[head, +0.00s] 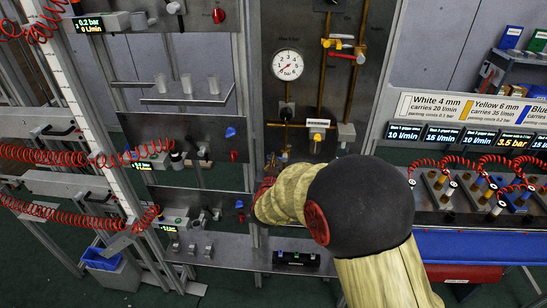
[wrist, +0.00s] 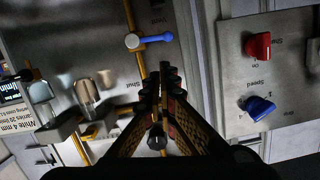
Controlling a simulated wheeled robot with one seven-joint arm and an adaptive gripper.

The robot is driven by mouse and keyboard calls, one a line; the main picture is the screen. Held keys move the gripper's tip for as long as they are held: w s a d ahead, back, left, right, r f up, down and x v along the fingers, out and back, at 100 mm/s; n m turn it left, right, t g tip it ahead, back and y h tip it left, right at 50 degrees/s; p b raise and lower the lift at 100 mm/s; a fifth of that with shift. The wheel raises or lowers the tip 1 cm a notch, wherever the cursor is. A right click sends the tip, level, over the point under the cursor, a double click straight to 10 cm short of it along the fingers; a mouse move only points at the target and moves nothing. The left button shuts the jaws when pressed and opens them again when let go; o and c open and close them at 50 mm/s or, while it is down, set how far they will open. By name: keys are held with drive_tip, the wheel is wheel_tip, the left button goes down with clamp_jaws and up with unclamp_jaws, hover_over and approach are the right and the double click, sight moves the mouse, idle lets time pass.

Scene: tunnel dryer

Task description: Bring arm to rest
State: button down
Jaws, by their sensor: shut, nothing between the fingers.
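My gripper (wrist: 162,78) shows in the wrist view with its two dark ridged fingers converging at the tips; it is shut and empty. It points at a grey metal panel (wrist: 102,38) with a brass pipe and a blue-handled valve (wrist: 150,40) just beyond the fingertips. I cannot tell the exact gap to the panel. In the head view my bent arm, with a black joint and cream-coloured links, reaches across the lower middle in front of the panels. My gripper cannot be made out clearly there.
A pressure gauge (head: 288,65) and a red-handled valve (head: 347,57) are on the middle panel. A red knob (wrist: 258,46) and a blue knob (wrist: 257,107) sit on the panel at right. Coiled red hoses (head: 70,154) hang at left. A hose bench (head: 470,205) stands right of my arm.

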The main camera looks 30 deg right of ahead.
drive_tip(key=s+a+f+n+g+y, duration=0.25)
drive_tip(key=s+a+f+y, duration=0.2)
drive_tip(key=s+a, duration=0.3)
drive_tip(key=s+a+f+n+g+y, duration=0.2)
drive_tip(key=s+a+f+g+y, duration=0.25)
drive_tip(key=a, duration=0.45)
drive_tip(key=s+a+r+n+g+b, duration=0.1)
drive_tip(key=s+a+r, duration=0.15)
drive_tip(key=s, duration=0.55)
drive_tip(key=s+a+r+n+g+b, duration=0.1)
drive_tip(key=s+r+n+g, duration=0.15)
drive_tip(key=s, duration=0.55)
drive_tip(key=s+d+r+t+b, duration=0.2)
drive_tip(key=s+r, duration=0.5)
drive_tip(key=r, duration=0.2)
drive_tip(key=shift+s+d+t+h, duration=0.15)
drive_tip(key=shift+t+h, duration=0.15)
drive_tip(key=shift+t, duration=0.05)
